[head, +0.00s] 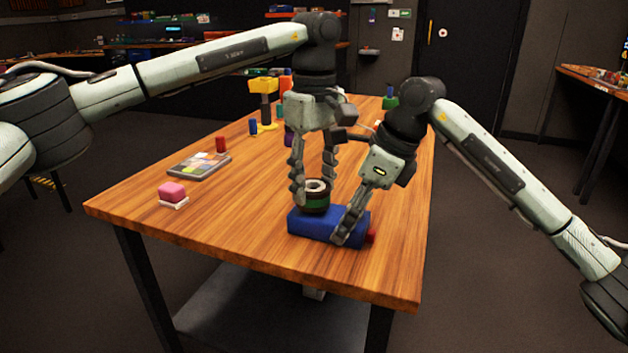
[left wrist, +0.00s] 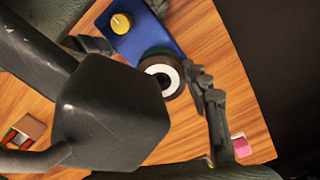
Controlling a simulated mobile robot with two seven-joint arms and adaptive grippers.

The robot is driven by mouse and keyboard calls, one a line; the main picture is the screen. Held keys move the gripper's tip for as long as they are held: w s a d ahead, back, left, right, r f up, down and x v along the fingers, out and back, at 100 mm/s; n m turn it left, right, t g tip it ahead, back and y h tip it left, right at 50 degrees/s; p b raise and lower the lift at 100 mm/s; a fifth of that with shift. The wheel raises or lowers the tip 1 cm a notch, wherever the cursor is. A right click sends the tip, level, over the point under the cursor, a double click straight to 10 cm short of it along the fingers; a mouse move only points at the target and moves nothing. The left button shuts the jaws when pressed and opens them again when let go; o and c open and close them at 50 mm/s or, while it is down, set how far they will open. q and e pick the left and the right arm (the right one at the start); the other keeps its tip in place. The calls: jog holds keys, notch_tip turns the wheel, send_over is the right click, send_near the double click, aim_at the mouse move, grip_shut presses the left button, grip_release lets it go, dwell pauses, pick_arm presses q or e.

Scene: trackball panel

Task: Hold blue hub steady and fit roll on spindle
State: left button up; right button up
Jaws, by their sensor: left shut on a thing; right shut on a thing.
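The blue hub (head: 305,224) is a long block lying on the wooden table near its front edge. The roll (head: 316,187), dark with a green band and a pale ring on top, stands upright at the hub's left end. My left gripper (head: 313,192) points down and is shut on the roll, one finger on each side. My right gripper (head: 345,232) is shut on the hub's right part. The left wrist view shows the roll (left wrist: 163,76) from above over the hub (left wrist: 150,38). The spindle is hidden, so I cannot tell how far the roll sits on it.
A red piece (head: 371,237) is at the hub's right end, and a yellow knob (left wrist: 121,23) is on its top. A pink block (head: 172,192) and a flat grey tray (head: 199,165) lie left. Several coloured parts stand behind.

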pick_arm(q)
jog(key=shift+f, duration=0.6)
jog(key=o, duration=0.9)
jog(key=shift+r, duration=5.5)
jog(key=shift+r, duration=0.15)
notch_tip(320, 180, up, 11)
jog(key=shift+f, duration=0.15)
